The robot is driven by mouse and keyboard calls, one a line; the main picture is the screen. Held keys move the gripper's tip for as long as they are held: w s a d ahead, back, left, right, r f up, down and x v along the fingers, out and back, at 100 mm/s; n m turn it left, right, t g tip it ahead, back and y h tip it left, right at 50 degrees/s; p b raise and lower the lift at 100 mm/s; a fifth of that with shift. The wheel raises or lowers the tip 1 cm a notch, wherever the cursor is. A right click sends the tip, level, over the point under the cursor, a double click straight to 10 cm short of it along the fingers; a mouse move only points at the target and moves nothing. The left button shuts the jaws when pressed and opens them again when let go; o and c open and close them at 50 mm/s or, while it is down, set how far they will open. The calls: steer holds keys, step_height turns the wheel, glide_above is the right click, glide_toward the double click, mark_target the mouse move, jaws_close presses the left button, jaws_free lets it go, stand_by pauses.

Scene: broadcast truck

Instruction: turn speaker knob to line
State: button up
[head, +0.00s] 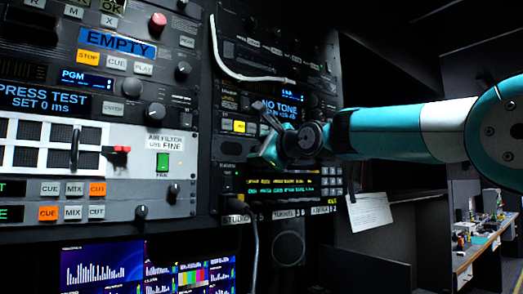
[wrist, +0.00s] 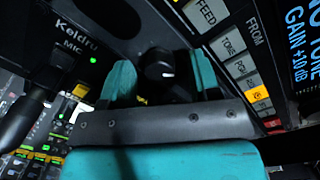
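A round black knob (wrist: 160,64) with a small pale pointer mark sits on the dark panel in the wrist view. My gripper (wrist: 162,76) has one teal finger on each side of it, with visible gaps between fingers and knob. The gripper is open and not closed on anything. In the head view my gripper (head: 268,136) is at the rack's right-hand panel, just below the NO TONE display (head: 280,108); the arm and fingers hide the knob there. Small yellow lettering by the left finger is partly hidden and too small to read.
In the wrist view, a column of labelled buttons (wrist: 233,45) runs close to the right finger. A black plug (wrist: 28,105) labelled MIC is at left. In the head view, a cable (head: 255,235) hangs below the gripper, and a white cable (head: 240,75) is above it.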

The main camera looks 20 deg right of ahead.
steer(key=b+v, duration=0.6)
steer(key=v, duration=1.1)
steer(key=shift+s+b, duration=0.2)
steer(key=shift+b, duration=0.15)
